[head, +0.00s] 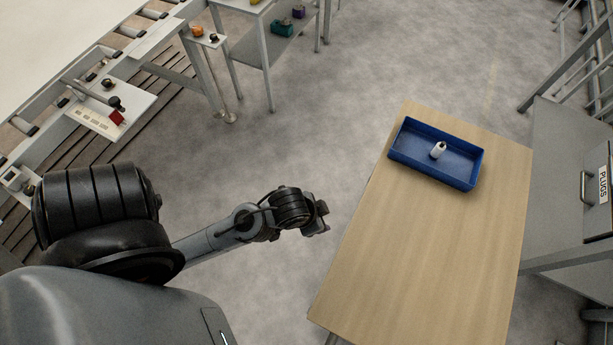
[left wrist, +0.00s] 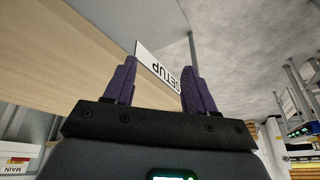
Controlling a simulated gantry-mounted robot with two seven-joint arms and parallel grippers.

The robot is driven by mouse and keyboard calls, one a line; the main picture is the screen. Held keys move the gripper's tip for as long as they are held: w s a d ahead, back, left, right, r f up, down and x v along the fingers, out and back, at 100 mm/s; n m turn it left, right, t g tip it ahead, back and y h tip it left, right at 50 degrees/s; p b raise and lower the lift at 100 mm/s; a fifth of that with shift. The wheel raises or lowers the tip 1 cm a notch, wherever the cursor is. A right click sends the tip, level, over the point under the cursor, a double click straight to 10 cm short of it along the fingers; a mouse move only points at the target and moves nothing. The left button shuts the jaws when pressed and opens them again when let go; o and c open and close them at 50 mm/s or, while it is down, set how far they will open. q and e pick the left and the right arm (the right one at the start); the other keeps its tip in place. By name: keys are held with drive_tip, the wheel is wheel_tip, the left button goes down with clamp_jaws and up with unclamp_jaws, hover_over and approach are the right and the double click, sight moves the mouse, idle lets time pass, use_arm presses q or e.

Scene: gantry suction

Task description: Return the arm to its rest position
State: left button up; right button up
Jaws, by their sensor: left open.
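My left arm comes in from the left in the head view, and its gripper end (head: 318,217) hangs over the grey floor, to the left of the wooden table and apart from it. In the left wrist view the gripper (left wrist: 161,90) shows two purple fingers spread apart with nothing between them. A white sign reading "SETUP" (left wrist: 158,68) shows beyond the fingers. My right gripper is in neither view.
A wooden table (head: 420,250) bears a blue tray (head: 432,172) with a small white bottle (head: 438,150) in it. A grey cabinet marked "PLUGS" (head: 568,170) stands at the right. A conveyor (head: 95,75) runs at upper left. Open floor lies between.

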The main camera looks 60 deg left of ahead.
use_arm(q)
drive_tip(key=shift+g, duration=0.5)
drive_tip(key=s, duration=0.2)
drive_tip(key=s+r, duration=0.1)
drive_tip(key=s, duration=0.1)
drive_tip(key=shift+d, duration=0.3)
wheel_tip(320, 180, up, 32)
drive_tip(key=p, duration=3.2)
